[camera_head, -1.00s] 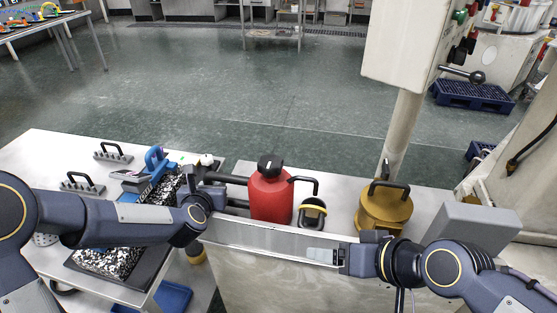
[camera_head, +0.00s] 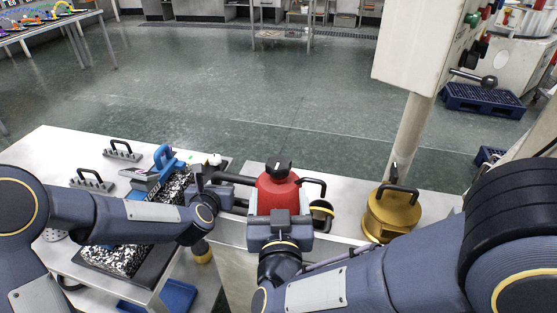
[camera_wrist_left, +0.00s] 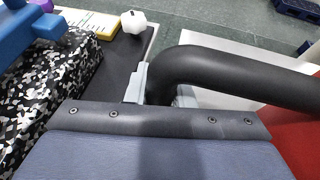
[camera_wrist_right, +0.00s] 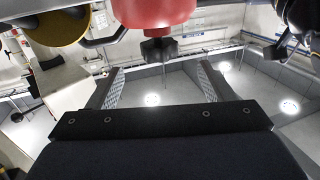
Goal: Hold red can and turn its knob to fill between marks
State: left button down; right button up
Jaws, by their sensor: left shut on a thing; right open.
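The red can (camera_head: 276,192) stands upright on the bench, with a black knob (camera_head: 278,167) on top and black handles at both sides. My left gripper (camera_head: 212,181) is shut on the left handle (camera_head: 235,179); in the left wrist view the black handle (camera_wrist_left: 235,72) runs from the jaws to the can's red side. My right gripper (camera_head: 281,208) is open and empty in front of the can, hiding its lower body. In the right wrist view the can (camera_wrist_right: 155,10) appears upside down, its knob (camera_wrist_right: 158,49) beyond the open fingers. No fill marks are readable.
A brass-coloured can (camera_head: 390,213) stands to the right, near a pale post (camera_head: 405,140). A yellow-banded black item (camera_head: 321,210) is close beside the red can. The left table (camera_head: 62,150) holds black-handled tools, a blue-handled tool (camera_head: 165,157) and a speckled block (camera_head: 118,258).

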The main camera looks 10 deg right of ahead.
aim_at(283, 161)
jog(key=w, duration=0.4)
jog(key=w+d, duration=0.1)
jog(key=w, duration=0.6)
jog(key=shift+w+d+r, duration=0.1)
jog(key=shift+w+d, duration=0.25)
jog(key=shift+w, duration=0.05)
jog(key=shift+c, duration=0.3)
jog(key=c, duration=0.9)
jog(key=shift+m+h, duration=0.4)
jog(key=shift+h, duration=0.2)
jog(key=m+h, duration=0.2)
jog(key=h, duration=0.1)
jog(key=shift+d+g, duration=0.1)
jog(key=shift+g, duration=0.3)
jog(key=shift+s+d+m+g+h, duration=0.15)
jog(key=shift+m+g+h, duration=0.55)
jog(key=shift+h, duration=0.4)
jog(key=shift+d+m+g+h, duration=0.15)
jog(key=shift+m+g+h, duration=0.35)
jog(key=shift+m+h, duration=0.5)
